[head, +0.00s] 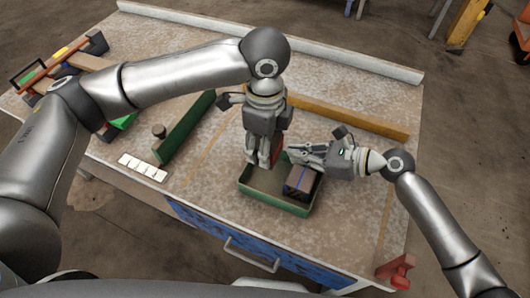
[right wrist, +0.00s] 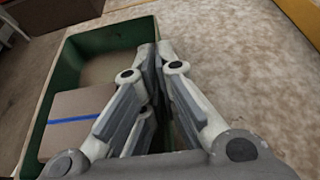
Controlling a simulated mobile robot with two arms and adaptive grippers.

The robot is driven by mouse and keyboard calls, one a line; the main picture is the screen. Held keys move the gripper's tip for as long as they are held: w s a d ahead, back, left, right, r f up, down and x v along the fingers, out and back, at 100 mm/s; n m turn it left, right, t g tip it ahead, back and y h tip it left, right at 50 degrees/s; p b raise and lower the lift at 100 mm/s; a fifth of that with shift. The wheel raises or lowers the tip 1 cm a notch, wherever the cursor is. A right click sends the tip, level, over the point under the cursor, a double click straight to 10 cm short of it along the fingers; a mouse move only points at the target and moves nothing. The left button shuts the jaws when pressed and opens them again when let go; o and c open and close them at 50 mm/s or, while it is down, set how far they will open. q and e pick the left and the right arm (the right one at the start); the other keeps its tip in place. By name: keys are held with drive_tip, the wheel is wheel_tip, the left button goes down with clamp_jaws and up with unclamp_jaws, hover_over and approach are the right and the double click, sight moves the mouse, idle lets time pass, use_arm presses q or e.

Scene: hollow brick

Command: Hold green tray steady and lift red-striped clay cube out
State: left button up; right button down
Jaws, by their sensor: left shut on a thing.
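The green tray (head: 298,209) sits on the table; it also shows in the right wrist view (right wrist: 38,112). My left gripper (head: 263,162) points down over the tray's far left part, shut on a mostly hidden block with red on it, apparently the red-striped clay cube (head: 276,151). I cannot tell its height above the tray floor. My right gripper (head: 293,154) reaches in from the right at the tray's far right side. In the right wrist view its fingers (right wrist: 160,55) are nearly together over the tray's wall, apparently gripping it.
A blue-striped cube (head: 301,183) stays in the tray's right part, close to my right gripper. A long green box (head: 187,128), a small dark cylinder (head: 158,131) and a white label strip (head: 143,167) lie to the left. A yellow-brown bar (head: 350,117) lies behind.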

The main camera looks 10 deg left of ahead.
use_arm(q)
drive_tip(key=shift+r, duration=0.3)
use_arm(e)
drive_tip(key=c, duration=2.1)
unclamp_jaws()
drive_tip(key=o, duration=0.5)
drive_tip(key=shift+o, duration=0.2)
drive_tip(key=v, duration=1.2)
use_arm(q)
drive_tip(key=shift+d, duration=0.1)
use_arm(e)
drive_tip(key=shift+d, duration=0.15)
